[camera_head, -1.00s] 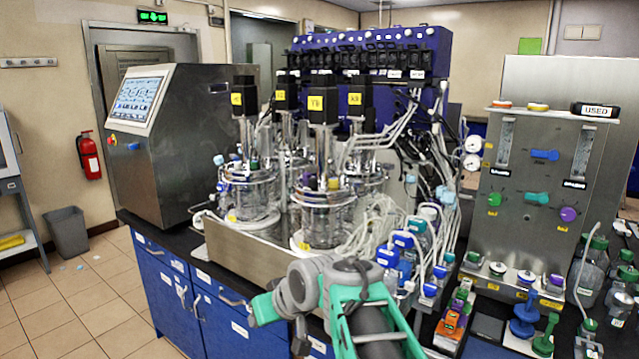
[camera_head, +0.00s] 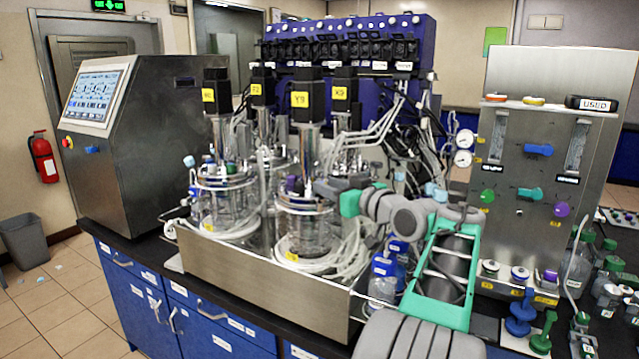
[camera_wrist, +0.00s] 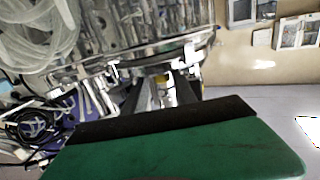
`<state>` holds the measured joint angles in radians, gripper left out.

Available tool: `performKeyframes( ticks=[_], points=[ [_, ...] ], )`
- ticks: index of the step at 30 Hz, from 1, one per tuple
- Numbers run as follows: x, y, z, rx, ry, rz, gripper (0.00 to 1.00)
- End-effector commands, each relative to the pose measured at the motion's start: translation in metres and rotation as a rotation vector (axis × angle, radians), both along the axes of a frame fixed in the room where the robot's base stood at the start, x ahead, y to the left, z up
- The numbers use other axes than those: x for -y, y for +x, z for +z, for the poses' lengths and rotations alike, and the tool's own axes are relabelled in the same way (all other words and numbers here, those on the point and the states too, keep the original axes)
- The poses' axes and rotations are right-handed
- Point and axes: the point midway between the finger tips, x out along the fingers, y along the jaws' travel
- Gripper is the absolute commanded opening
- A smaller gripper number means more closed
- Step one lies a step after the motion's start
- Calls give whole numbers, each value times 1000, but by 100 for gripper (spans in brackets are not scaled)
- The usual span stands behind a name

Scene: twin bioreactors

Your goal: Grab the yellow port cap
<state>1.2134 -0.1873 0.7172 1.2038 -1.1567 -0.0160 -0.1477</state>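My gripper (camera_head: 318,187) is at the lid of the front glass vessel (camera_head: 303,235) and reaches it from the right. In the wrist view my gripper (camera_wrist: 160,85) shows two dark fingers spread apart. A small yellow thing (camera_wrist: 160,90), likely the yellow port cap, shows in the gap between the fingers. I cannot tell whether they touch it. In the head view the cap is hidden by my gripper. A purple cap (camera_head: 292,184) shows on the same lid, just left of the fingers.
Black motors with yellow labels (camera_head: 301,98) stand above the vessels. Clear tubing and a steel tray (camera_head: 262,290) surround them. Blue-capped bottles (camera_head: 383,280) stand under my arm. A steel gas panel (camera_head: 545,160) is at the right. A yellow-topped cap (camera_head: 533,101) lies on it.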

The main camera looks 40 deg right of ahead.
Motion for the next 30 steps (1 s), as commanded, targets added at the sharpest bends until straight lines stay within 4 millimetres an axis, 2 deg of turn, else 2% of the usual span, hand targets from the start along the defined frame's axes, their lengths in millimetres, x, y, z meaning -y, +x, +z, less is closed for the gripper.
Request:
performKeyframes(
  ticks=[3, 8, 21, 30],
  points=[
    [-1, 10, 0, 0, -1, 2, 33],
    [-2, 11, -1, 0, -2, 3, 33],
    [-2, 11, 0, 0, -2, 4, 0],
    [-2, 11, 0, 0, -2, 4, 0]
  ],
)
